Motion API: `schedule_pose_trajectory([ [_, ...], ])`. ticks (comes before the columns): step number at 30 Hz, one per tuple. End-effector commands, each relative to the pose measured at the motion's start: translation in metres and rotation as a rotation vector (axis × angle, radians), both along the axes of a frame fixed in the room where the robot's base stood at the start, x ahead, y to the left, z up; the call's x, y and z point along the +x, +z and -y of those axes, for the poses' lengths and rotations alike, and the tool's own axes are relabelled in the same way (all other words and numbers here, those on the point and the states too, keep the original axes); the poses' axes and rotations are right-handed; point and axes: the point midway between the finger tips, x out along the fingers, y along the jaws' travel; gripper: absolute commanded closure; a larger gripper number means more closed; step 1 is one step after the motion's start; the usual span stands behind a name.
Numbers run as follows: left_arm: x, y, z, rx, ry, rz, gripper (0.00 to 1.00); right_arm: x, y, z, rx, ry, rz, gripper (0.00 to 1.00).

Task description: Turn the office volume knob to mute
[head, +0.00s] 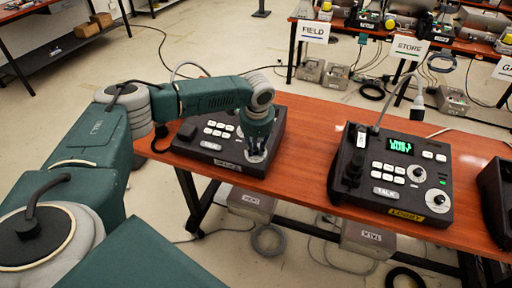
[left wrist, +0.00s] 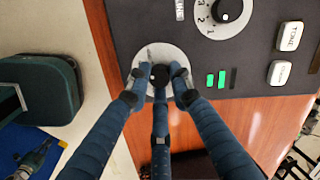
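The office paging phone (head: 212,130) is a dark console at the left of the wooden table, with a small front label too blurred to read surely. My left gripper (head: 256,145) points down over the dial at its right front corner. In the left wrist view, a small black knob (left wrist: 160,74) sits on a pale round dial (left wrist: 152,53). My left gripper (left wrist: 159,77) has its fingers around this knob, with slight gaps showing at the sides. The knob's pointer and most dial marks are hidden. My right gripper is out of view.
The LOBBY phone (head: 392,175) stands to the right with a lit green display, and another dark phone (head: 496,190) is cut off at the edge. In the left wrist view, a numbered upper knob (left wrist: 228,10) and two white buttons (left wrist: 284,55) are near the fingers.

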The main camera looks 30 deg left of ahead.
Motion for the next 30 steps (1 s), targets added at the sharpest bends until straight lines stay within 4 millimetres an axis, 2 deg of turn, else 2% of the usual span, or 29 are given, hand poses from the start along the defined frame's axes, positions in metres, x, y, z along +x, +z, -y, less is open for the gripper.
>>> schedule_pose_trajectory([
  [8, 0.0, 0.002, 0.001, -0.013, 0.037, 0.003, 1.0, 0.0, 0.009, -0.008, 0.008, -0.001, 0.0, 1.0],
  [14, 0.0, 0.005, 0.001, -0.041, 0.143, 0.007, 1.0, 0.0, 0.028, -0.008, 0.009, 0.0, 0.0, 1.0],
  [30, 0.001, 0.006, -0.001, -0.164, 0.623, 0.037, 1.0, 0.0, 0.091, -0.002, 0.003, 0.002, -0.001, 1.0],
])
